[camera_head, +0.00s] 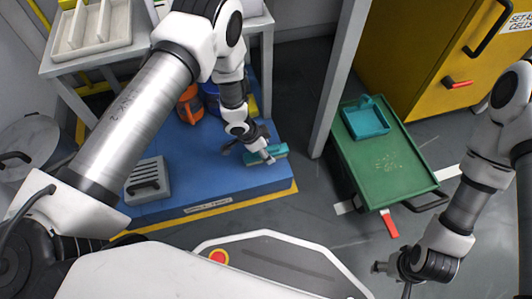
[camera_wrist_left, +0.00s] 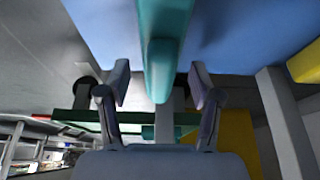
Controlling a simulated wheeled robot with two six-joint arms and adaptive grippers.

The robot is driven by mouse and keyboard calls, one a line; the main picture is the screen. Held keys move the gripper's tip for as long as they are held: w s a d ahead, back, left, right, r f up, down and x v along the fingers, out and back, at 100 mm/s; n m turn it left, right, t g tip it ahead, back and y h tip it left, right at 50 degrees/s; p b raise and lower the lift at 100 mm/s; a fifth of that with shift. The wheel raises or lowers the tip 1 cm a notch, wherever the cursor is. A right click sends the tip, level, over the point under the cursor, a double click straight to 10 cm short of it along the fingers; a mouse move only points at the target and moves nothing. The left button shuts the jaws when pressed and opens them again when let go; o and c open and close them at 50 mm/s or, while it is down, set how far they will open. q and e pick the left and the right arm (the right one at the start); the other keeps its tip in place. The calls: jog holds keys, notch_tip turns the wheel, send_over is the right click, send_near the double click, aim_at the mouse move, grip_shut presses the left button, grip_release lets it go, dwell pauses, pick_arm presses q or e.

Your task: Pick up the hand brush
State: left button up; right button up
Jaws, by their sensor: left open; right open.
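The teal hand brush (camera_head: 278,153) lies on the blue platform (camera_head: 225,182) near its right end. In the left wrist view, the brush (camera_wrist_left: 163,45) runs down from the top, and its rounded end lies between my two fingers. My left gripper (camera_head: 266,158) is open at the brush and hides part of it. The fingers also show in the left wrist view (camera_wrist_left: 159,84), one on each side with visible gaps. My right gripper (camera_head: 388,274) is low at the right, over the floor, far from the brush.
A green cart (camera_head: 405,175) with a teal pan (camera_head: 366,118) stands to the right. A grey slotted block (camera_head: 147,181) and an orange container (camera_head: 190,105) are on the blue platform. A grey post (camera_head: 338,85) rises beside the cart. A yellow cabinet (camera_head: 415,50) stands behind.

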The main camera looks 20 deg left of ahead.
pick_arm(q)
grip_shut()
jog(key=shift+r, duration=0.2)
notch_tip(320, 180, up, 10)
jog(key=p, duration=0.6)
jog(key=shift+r, duration=0.1)
